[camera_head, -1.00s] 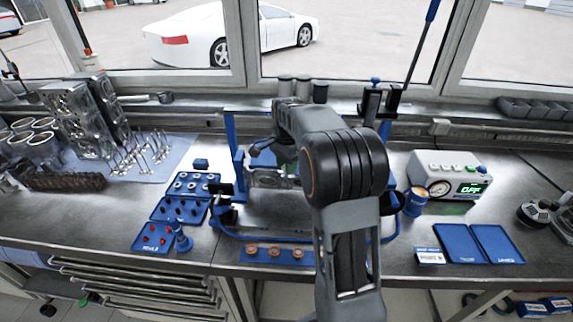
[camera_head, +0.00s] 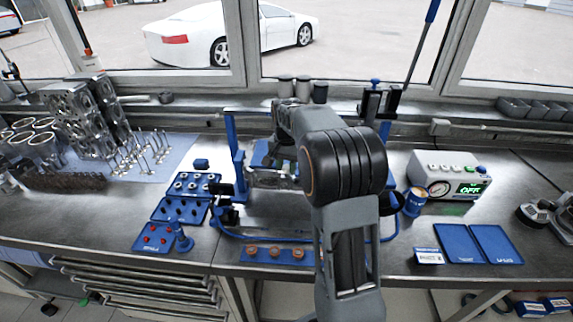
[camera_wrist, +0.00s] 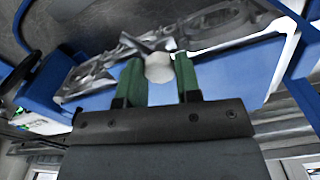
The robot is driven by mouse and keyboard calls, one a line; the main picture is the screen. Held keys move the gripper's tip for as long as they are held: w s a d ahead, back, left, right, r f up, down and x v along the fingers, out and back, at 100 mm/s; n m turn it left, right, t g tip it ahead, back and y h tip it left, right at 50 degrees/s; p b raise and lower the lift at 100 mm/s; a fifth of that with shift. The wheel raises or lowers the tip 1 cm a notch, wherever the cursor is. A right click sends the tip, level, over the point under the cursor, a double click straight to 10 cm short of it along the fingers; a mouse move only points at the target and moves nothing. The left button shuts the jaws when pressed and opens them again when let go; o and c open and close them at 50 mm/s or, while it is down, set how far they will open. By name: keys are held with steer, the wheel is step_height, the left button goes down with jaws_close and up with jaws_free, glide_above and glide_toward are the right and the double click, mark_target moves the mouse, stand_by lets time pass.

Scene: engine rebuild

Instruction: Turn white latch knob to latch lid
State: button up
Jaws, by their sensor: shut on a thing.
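In the wrist view, a small round white knob (camera_wrist: 159,69) sits between the two green fingers of my gripper (camera_wrist: 158,78). The gripper is shut on it. Behind the knob are a blue plate (camera_wrist: 215,88) and a grey metal engine part (camera_wrist: 220,22). I cannot tell how the knob is turned or whether the lid is latched. In the head view, my arm covers the knob and most of the gripper at the blue fixture (camera_head: 238,170) on the bench.
Left of the fixture are blue trays (camera_head: 180,210) with small parts. A strip with orange-brown rings (camera_head: 274,253) lies in front. To the right stand a blue can (camera_head: 414,203) and a white gauge box (camera_head: 450,176) showing "OFF". Flat blue trays (camera_head: 460,243) lie at the front right.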

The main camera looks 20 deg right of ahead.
mark_target(286, 167)
steer(key=n, duration=1.1)
steer(key=shift+n, duration=0.5)
stand_by(0.3)
steer(key=o, duration=0.9)
step_height(286, 167, up, 14)
steer(key=shift+a+f, duration=0.1)
stand_by(0.5)
